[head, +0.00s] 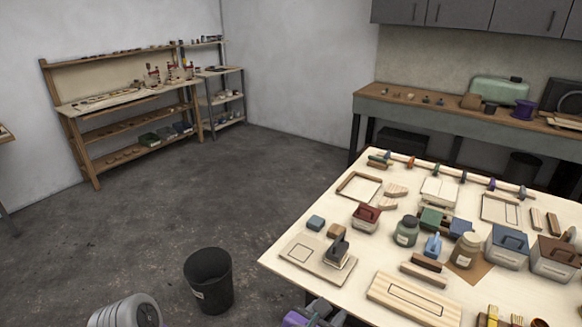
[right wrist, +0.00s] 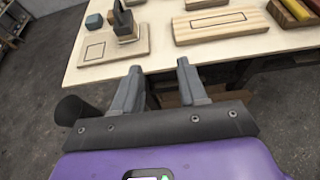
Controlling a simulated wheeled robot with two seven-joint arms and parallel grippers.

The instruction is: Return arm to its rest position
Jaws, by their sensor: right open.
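My right gripper (head: 318,309) shows at the bottom edge of the head view, in front of the worktable's near edge, with part of its purple body. In the right wrist view its two grey fingers (right wrist: 160,68) stand apart with nothing between them. The fingers point towards the near edge of the light plywood worktable (head: 285,258), and they look clear of it. My left gripper does not show in either view.
A sanding block stands on a wooden board (head: 308,262) near the table's left corner; another board (head: 412,300) lies right of it. Jars, bins and blocks fill the tabletop. A black bucket (head: 208,280) stands on the floor left of the table. The floor beyond is clear.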

